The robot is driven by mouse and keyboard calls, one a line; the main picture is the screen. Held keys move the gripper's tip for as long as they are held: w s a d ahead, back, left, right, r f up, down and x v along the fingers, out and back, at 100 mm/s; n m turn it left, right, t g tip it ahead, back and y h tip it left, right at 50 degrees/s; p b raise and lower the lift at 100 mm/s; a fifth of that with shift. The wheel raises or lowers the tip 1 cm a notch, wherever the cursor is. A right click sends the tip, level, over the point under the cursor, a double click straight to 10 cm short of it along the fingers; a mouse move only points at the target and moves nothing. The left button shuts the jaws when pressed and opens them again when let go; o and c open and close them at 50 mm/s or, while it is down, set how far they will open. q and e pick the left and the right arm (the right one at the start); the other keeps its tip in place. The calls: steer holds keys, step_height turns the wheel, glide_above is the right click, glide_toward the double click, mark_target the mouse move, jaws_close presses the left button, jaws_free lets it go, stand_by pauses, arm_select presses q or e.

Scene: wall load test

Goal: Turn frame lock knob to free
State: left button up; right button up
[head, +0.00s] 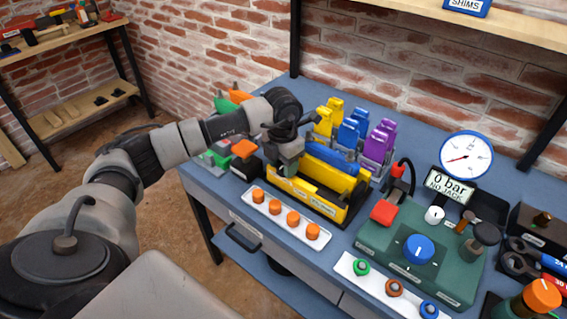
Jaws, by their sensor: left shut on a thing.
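My left gripper (288,152) reaches in from the left and points down at the left end of the yellow and black frame (320,205) on the blue bench. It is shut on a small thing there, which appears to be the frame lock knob. Its fingers and wrist hide the knob, so its setting cannot be read. A blue cylinder (333,158) lies along the frame, just right of the fingers. My right gripper is not in view.
A green panel (385,255) with a blue knob (418,249) and a red button (384,211) stands right of the frame, below a gauge (466,157). A white strip (272,219) with several orange knobs lies in front. Yellow, blue and purple clamps (379,143) stand behind.

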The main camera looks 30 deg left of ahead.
arm_select(q)
steer(key=o, duration=0.9)
step_height(320, 180, up, 11)
steer(key=shift+a+f+b, duration=0.1)
steer(key=shift+a+b, duration=0.05)
steer(key=shift+b, duration=0.3)
